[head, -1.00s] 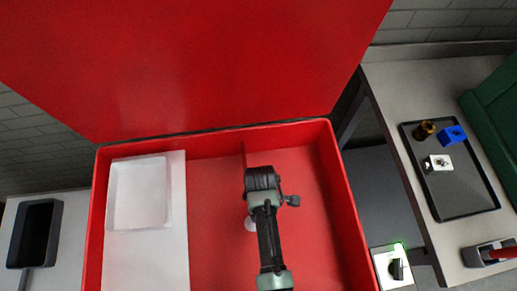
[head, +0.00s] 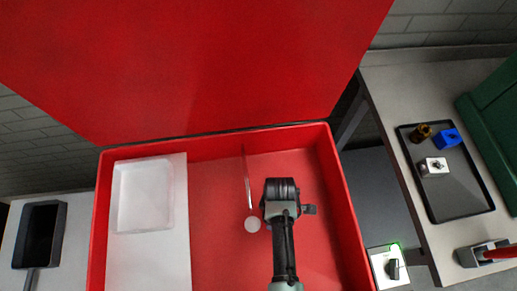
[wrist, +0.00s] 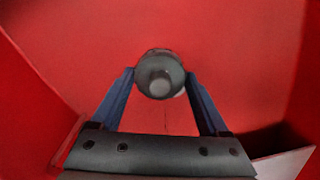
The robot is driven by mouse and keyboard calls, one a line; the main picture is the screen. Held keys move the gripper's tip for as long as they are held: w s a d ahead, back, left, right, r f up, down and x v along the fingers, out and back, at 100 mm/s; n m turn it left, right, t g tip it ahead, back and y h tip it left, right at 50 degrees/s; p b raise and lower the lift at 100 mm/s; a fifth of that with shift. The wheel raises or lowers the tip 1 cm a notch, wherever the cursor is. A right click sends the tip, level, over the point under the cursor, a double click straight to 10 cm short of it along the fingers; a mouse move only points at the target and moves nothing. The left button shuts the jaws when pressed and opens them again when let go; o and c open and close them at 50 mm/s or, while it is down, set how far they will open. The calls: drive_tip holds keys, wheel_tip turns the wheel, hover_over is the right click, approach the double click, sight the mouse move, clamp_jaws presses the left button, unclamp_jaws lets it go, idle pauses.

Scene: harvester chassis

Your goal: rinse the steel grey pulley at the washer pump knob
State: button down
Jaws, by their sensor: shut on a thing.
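My gripper (wrist: 160,80) is shut on a round grey part, the steel grey pulley (wrist: 160,64), seen in the wrist view with a paler round centre between the two blue fingers. In the head view my arm end (head: 281,195) hangs over the right part of the red washer basin (head: 215,225) and hides the pulley and fingers. The pump knob (head: 394,268) is a black knob on a white plate, with a green light lit, outside the basin at the lower right. A thin spout with a pale round end (head: 252,225) is just left of my arm end.
The red lid (head: 200,60) stands raised behind the basin. A translucent tray (head: 145,195) sits on a white board at the basin's left. At right, a black tray (head: 455,190) holds brown, blue and white parts. A dark bin (head: 38,235) stands far left.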

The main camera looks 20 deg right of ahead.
drive_tip(key=shift+s+d+p, duration=0.3)
drive_tip(key=shift+s+d, duration=0.2)
drive_tip(key=shift+s, duration=0.3)
drive_tip(key=shift+s+d+p, duration=0.25)
drive_tip(key=shift+s+d, duration=0.25)
drive_tip(key=shift+s, duration=0.3)
drive_tip(key=s+d+r+p, duration=0.2)
drive_tip(key=s+r+p, duration=0.2)
drive_tip(key=p, duration=0.1)
drive_tip(key=shift+d, duration=0.35)
drive_tip(key=shift+s, duration=0.1)
idle(1.4)
